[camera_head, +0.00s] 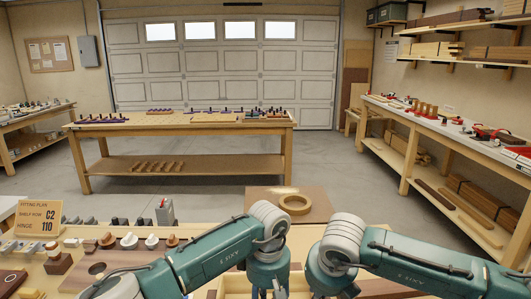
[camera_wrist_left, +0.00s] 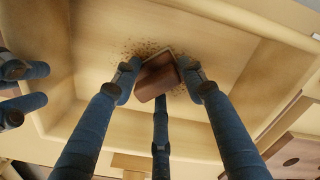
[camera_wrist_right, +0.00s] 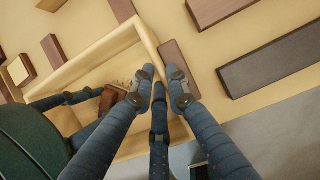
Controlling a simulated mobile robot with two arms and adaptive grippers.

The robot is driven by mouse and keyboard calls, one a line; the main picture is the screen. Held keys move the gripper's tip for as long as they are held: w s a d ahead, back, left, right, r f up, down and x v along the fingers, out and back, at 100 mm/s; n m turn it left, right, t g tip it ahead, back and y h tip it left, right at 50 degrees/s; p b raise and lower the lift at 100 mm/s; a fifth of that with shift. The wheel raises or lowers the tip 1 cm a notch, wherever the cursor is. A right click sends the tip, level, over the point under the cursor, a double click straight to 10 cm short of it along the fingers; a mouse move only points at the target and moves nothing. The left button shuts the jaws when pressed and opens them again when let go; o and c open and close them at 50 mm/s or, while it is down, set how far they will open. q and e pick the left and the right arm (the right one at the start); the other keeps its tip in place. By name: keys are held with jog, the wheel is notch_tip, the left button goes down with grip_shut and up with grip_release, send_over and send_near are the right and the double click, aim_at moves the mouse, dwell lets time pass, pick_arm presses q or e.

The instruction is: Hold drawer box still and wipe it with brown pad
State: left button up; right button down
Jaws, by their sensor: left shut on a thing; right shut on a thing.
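The drawer box (camera_wrist_left: 95,60) is a pale wooden open box seen from inside in the left wrist view; its wall (camera_wrist_right: 95,55) also shows in the right wrist view. My left gripper (camera_wrist_left: 158,72) is shut on the brown pad (camera_wrist_left: 155,83), which is down at the box floor. Brown specks (camera_wrist_left: 145,48) lie around the pad. My right gripper (camera_wrist_right: 160,82) is shut on the box's wall near a corner. In the head view my arms hide both grippers and most of the box.
A brown board with a wooden ring (camera_head: 295,204) lies beyond my arms. Knobs and a fitting plan sign (camera_head: 39,217) stand at the left of the bench. Dark wooden blocks (camera_wrist_right: 270,62) lie near the box in the right wrist view. Other benches stand farther back.

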pick_arm(q)
jog(key=shift+a, duration=0.4)
jog(key=shift+s+a+f, duration=0.1)
jog(key=shift+a+f, duration=0.05)
jog(key=shift+a, duration=1.55)
jog(key=shift+d, duration=0.1)
jog(key=shift+d+r, duration=0.15)
jog(key=shift+d, duration=1.7)
jog(key=shift+d+r, duration=0.1)
jog(key=shift+d, duration=1.7)
